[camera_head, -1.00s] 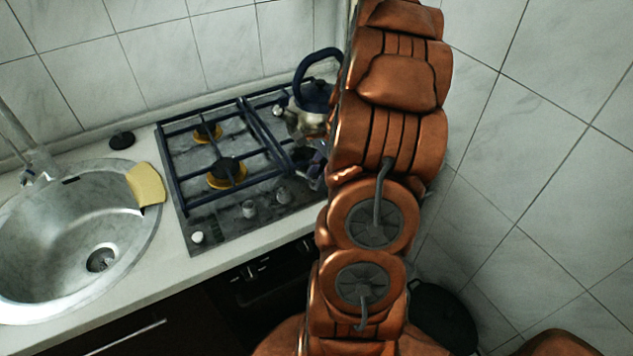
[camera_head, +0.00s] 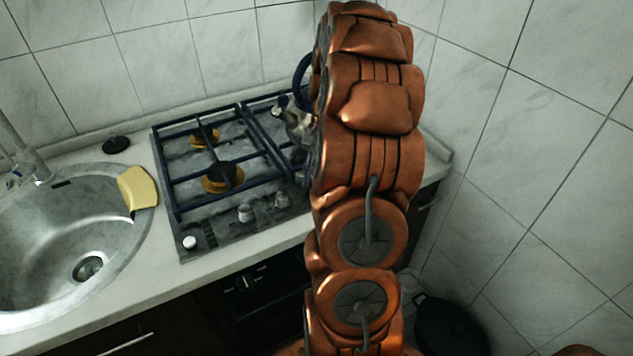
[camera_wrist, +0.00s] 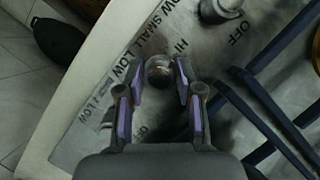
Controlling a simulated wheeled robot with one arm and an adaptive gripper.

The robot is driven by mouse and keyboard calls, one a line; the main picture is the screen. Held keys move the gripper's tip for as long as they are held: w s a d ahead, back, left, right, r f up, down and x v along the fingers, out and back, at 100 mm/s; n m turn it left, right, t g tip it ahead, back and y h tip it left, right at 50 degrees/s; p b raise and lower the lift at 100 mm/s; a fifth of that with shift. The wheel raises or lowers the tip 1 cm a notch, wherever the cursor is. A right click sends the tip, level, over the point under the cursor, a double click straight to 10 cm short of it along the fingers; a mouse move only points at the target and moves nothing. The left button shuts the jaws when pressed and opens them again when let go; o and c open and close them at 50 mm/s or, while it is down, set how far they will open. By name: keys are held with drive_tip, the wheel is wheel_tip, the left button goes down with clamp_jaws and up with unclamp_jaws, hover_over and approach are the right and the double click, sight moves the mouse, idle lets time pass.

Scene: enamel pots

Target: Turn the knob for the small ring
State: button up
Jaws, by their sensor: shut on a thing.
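In the wrist view my gripper (camera_wrist: 160,77) has its two purple-padded fingers on either side of a round metal knob (camera_wrist: 159,70) and is shut on it. Printed words, including SMALL, LOW and HI, lie on the steel panel beside this knob. Part of the knob is hidden by the fingers, so its pointer cannot be seen. In the head view my arm hides the gripper and this knob.
Dark pan-support bars (camera_wrist: 262,112) stand close to the gripper's right in the wrist view. A second knob (camera_wrist: 222,8) is just beyond. A kettle (camera_head: 300,126) stands partly hidden behind my arm.

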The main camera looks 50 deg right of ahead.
drive_tip(key=shift+w, duration=0.1)
idle(0.3)
drive_tip(key=o, duration=1.2)
drive_tip(key=shift+c, duration=0.2)
drive_tip(key=v, duration=0.7)
drive_tip(key=shift+r, duration=0.2)
